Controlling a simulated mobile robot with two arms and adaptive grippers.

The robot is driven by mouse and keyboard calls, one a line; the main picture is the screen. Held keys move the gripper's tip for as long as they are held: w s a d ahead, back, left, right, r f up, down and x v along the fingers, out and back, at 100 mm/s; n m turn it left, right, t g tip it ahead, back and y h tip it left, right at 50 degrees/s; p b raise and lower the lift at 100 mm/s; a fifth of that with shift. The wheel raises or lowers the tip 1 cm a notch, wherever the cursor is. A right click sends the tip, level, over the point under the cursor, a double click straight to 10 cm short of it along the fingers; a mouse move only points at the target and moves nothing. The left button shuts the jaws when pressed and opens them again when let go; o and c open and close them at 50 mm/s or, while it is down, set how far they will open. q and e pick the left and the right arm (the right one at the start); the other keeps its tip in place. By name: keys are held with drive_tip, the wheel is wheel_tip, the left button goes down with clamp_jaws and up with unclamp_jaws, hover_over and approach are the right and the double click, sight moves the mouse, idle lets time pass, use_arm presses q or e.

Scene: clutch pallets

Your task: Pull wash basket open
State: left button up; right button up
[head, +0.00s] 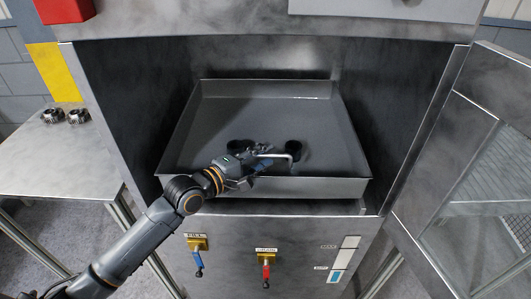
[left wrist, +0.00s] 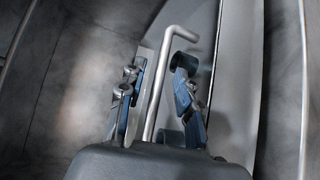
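The wash basket (head: 320,187) is a shallow grey metal tray inside the open washer cabinet. Its front wall stands near the cabinet's front opening. A bent metal rod handle (head: 290,158) shows at its front. My left gripper (head: 262,160) is at the handle, above the front wall. In the left wrist view the handle rod (left wrist: 157,85) runs between the two fingers of my left gripper (left wrist: 159,85). The fingers are apart, with visible gaps to the rod on both sides. My right gripper is in neither view.
The cabinet door (head: 480,150) stands open at the right. Below the opening are a blue-handled valve (head: 198,258) and a red-handled valve (head: 266,268). A side table (head: 50,165) at the left bears two metal parts (head: 66,116). Dark round shapes (head: 294,148) show in the basket.

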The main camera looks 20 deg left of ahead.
use_arm(q)
drive_tip(key=shift+w+d+f, duration=0.1)
drive_tip(key=shift+w+d, duration=0.2)
drive_tip(key=shift+w, duration=0.15)
clamp_jaws()
